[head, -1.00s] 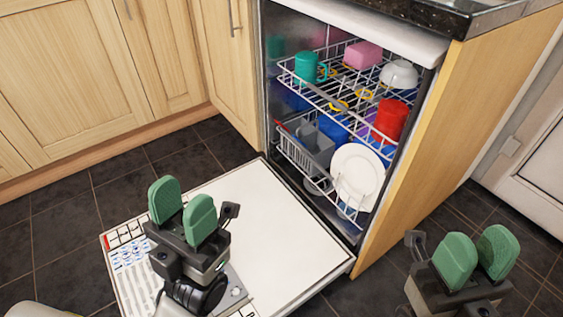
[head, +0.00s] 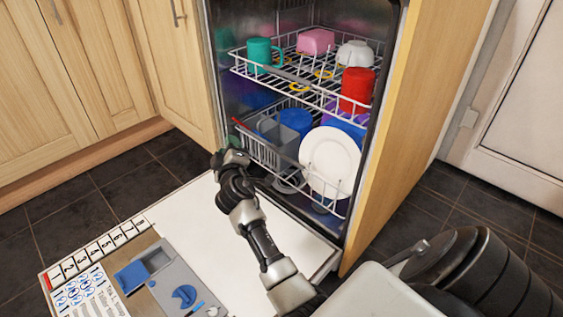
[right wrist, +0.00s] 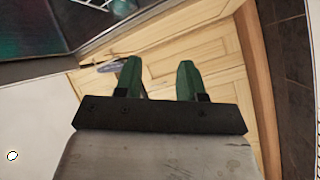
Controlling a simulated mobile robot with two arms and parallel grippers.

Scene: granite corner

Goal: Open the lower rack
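The lower rack (head: 259,151) is a white wire rack inside the open dishwasher. It holds a white plate (head: 330,162), a grey cutlery basket (head: 279,136) and blue items. It sits inside the tub, behind the lowered door (head: 185,225). In the head view, an arm of mine, seemingly the right, reaches over the door, its dark wrist just left of the rack's front; its fingertips are hidden there. In the right wrist view, my right gripper (right wrist: 160,78) has its green fingers apart, with cabinet fronts behind. My left gripper is out of view.
The upper rack (head: 300,75) holds a teal mug (head: 264,53), a pink block (head: 316,41), a white bowl (head: 356,54) and a red cup (head: 356,88). Wooden cabinets (head: 85,70) stand to the left. A wooden side panel (head: 425,115) borders the dishwasher's right.

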